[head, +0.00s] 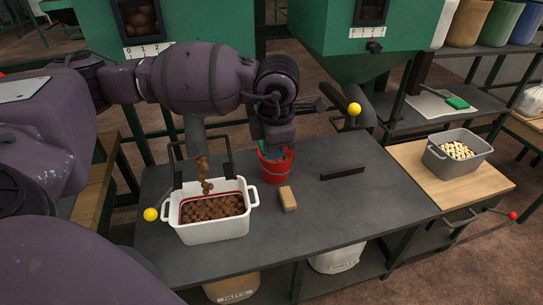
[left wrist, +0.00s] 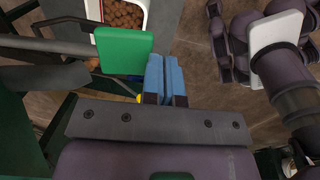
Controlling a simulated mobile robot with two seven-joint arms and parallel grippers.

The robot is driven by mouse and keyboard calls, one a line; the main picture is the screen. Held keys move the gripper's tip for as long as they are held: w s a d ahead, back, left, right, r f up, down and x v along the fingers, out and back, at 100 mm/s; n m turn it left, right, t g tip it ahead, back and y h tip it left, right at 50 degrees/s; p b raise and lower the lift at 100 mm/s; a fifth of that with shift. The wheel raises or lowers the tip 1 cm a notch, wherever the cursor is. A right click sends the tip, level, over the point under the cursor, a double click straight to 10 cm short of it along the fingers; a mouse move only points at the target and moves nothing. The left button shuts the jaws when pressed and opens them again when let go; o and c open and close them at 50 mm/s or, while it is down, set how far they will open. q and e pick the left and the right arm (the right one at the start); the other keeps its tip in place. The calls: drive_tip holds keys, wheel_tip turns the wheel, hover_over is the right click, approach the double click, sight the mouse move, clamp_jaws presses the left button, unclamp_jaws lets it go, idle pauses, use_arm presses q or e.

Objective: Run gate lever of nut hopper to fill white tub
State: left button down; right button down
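The white tub (head: 212,230) stands on the dark bench under the nut hopper (head: 150,48) and holds many brown nuts (head: 213,207). A stream of nuts (head: 203,175) falls into it from the spout. A yellow knob (head: 150,214) shows just left of the tub; its lever is mostly hidden. My left gripper (head: 275,148) points down by the red bucket, right of the tub. In the left wrist view its blue fingers (left wrist: 166,80) lie side by side, shut, with nothing visible between them. The tub also shows there at the top (left wrist: 143,12). My right gripper is not seen.
A red bucket (head: 276,171) and a tan block (head: 288,199) are right of the tub. A second yellow knob (head: 354,109) is by the right hopper. A grey tub (head: 455,163) sits on the wooden table. A green block (left wrist: 125,50) is beside the fingers.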

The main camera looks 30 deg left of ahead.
use_arm(q)
drive_tip(key=s+d+r, duration=0.2)
drive_tip(key=d+r, duration=0.1)
drive_tip(key=r, duration=0.4)
drive_tip(key=shift+s+d+r+p, duration=0.15)
drive_tip(key=shift+s+d+p, duration=0.1)
drive_tip(key=shift+s+p, duration=0.1)
idle(0.5)
